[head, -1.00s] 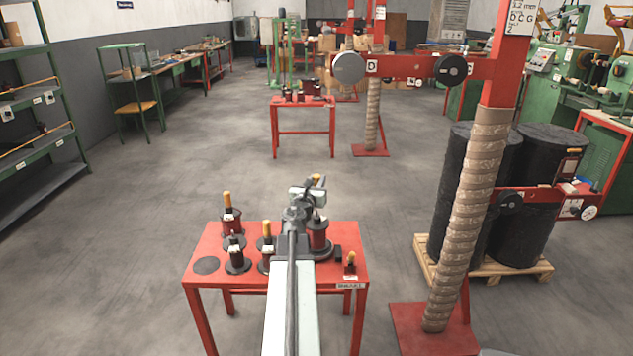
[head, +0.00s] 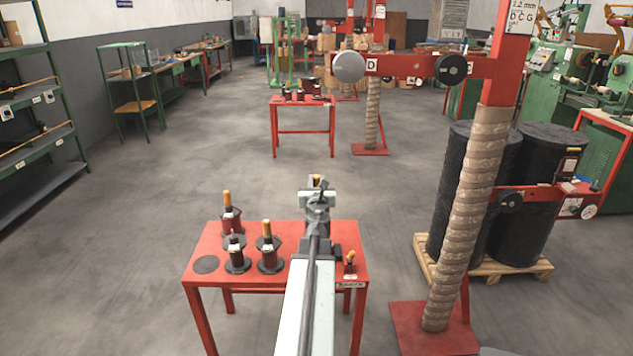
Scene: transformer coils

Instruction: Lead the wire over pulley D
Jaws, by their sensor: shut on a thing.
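Pulley D appears to be the grey disc (head: 348,67) beside the label "D" (head: 371,66), at the left end of a high red beam (head: 410,66). My gripper (head: 317,184) is over the back of the red table, lower in the picture than the pulley and apart from it. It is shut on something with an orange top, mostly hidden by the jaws. No wire can be made out. My arm hides part of the table and whatever stands behind it.
The red table (head: 208,246) carries several orange-handled spools (head: 268,256) at left and a small orange-handled piece (head: 350,262) at right. A wrapped post (head: 465,220) stands at right, with black drums (head: 535,240) behind it. A black disc (head: 451,69) sits on the beam. The floor at left is clear.

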